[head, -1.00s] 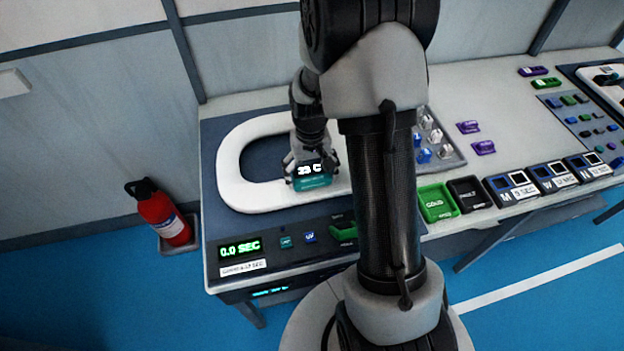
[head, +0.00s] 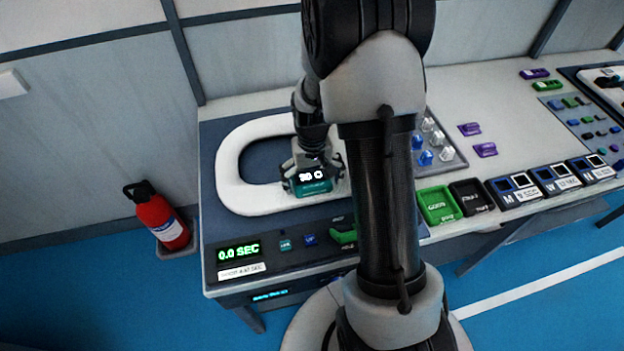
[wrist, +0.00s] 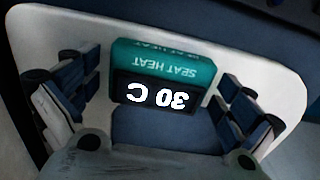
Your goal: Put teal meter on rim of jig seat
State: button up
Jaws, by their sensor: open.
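The teal meter (head: 312,187) has a black display reading 30 C and sits at the front right part of the white jig seat's rim (head: 232,190). In the wrist view the meter (wrist: 165,68) lies between the two finger pads, with gaps on both sides, its SEAT HEAT label upside down. My gripper (wrist: 160,100) is open around the meter; in the head view my gripper (head: 312,172) is right over it. The white seat (wrist: 275,60) shows beneath and around the fingers. The meter's underside is hidden, and my arm covers the seat's right end.
A front panel with a 0.0 SEC display (head: 238,252) and small buttons lies before the seat. A green bin (head: 438,206) and a black bin (head: 471,196) stand to the right, near a tray of knobs (head: 432,150). A red fire extinguisher (head: 162,218) stands on the floor at left.

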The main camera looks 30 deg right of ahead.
aim_at(312, 181)
jog(key=shift+r, duration=0.1)
notch_tip(312, 181, up, 8)
jog(key=p, duration=0.3)
jog(key=s+a+r+n+t, duration=0.1)
jog(key=s+a+r+t, duration=0.1)
jog(key=s+a+r, duration=0.5)
jog(key=s+a+r+n+t, duration=0.15)
jog(key=s+r, duration=0.25)
jog(key=r, duration=0.7)
jog(key=s+a+r+t, duration=0.1)
jog(key=s+a, duration=0.3)
jog(key=s, duration=0.4)
jog(key=shift+s+r+n, duration=0.35)
jog(key=shift+r, duration=0.5)
